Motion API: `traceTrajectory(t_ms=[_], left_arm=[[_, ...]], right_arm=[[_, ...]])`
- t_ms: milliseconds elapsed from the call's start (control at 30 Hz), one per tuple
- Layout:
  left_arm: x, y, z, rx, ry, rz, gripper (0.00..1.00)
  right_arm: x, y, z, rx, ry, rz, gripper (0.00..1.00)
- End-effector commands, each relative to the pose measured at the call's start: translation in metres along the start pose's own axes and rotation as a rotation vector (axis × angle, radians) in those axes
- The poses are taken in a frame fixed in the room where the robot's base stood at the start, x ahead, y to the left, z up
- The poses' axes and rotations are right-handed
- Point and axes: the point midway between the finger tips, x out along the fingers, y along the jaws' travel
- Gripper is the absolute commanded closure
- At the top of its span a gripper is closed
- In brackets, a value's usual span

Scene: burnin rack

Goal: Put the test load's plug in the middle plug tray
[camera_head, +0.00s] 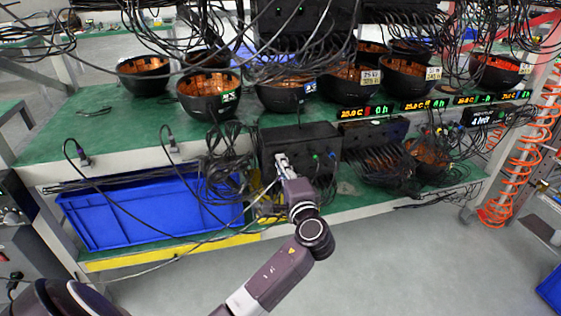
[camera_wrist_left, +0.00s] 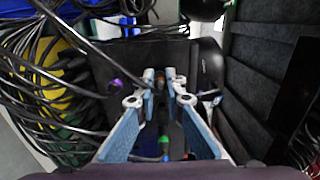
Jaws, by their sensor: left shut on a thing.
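The black box (camera_head: 318,140) with coloured connectors on its front, which looks like the test load, stands on the lower green shelf. My left gripper (camera_head: 281,161) is at the left part of its front face. In the left wrist view the gripper's fingertips (camera_wrist_left: 167,82) are closed on a small dark plug, mostly hidden between them. Whether the plug is still seated in the box I cannot tell. Black round bowls with orange insides stand along the upper shelf; one is near the middle (camera_head: 285,98). Which tray is the middle plug tray is unclear. My right gripper is not in view.
A blue crate (camera_head: 150,215) stands on the lower shelf, left of the box. Loose black cables (camera_head: 228,160) hang beside the box, and more hang above the bowls. Lit displays (camera_head: 362,112) line the upper shelf's front edge. Orange coiled hoses (camera_head: 515,165) hang at right.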

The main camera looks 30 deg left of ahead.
Motion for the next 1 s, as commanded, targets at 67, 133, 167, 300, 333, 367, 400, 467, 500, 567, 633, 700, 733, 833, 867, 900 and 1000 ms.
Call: traceTrajectory(t_ms=[67,133,167,300,333,367,400,467,500,567,633,700,733,833,867,900,1000], left_arm=[[-0.004,0.001,-0.001,0.000,0.001,0.002,1.00],[-0.007,0.000,-0.001,0.000,0.001,0.002,1.00],[-0.008,0.000,-0.001,0.000,0.001,0.001,1.00],[-0.014,0.001,-0.001,0.000,0.001,0.002,1.00],[-0.015,0.001,-0.001,0.000,0.001,0.002,1.00],[-0.016,0.001,-0.001,0.000,0.001,0.003,1.00],[-0.018,0.001,-0.001,0.000,0.001,0.003,1.00],[-0.020,0.001,-0.001,0.000,0.001,0.003,1.00],[-0.022,0.001,-0.001,0.000,0.001,0.002,1.00],[-0.024,0.000,-0.001,-0.001,0.001,0.002,1.00],[-0.027,0.000,-0.001,-0.001,0.001,0.002,1.00],[-0.030,0.000,-0.001,-0.001,0.001,0.002,1.00],[-0.031,0.001,-0.001,-0.001,0.002,0.003,1.00],[-0.035,0.001,-0.001,0.000,0.001,0.003,1.00],[-0.036,0.001,0.000,0.000,0.001,0.003,1.00],[-0.038,0.001,0.000,0.001,0.001,0.002,1.00],[-0.042,0.001,0.000,0.000,0.001,0.002,1.00]], right_arm=[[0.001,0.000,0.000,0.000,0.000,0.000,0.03],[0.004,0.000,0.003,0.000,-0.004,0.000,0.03],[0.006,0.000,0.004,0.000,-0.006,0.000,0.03],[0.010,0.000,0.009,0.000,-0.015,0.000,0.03],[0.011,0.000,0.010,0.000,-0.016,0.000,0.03],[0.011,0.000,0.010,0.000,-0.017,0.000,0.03],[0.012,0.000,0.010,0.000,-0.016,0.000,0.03],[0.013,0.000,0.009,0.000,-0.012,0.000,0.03],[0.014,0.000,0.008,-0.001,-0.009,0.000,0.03],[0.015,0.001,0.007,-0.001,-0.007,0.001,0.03],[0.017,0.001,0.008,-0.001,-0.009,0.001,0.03],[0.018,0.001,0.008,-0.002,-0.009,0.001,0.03],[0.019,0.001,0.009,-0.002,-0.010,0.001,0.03],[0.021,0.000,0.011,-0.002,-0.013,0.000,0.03],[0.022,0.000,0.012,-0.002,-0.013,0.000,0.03],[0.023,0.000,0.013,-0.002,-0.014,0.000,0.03],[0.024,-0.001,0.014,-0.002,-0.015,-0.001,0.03]])
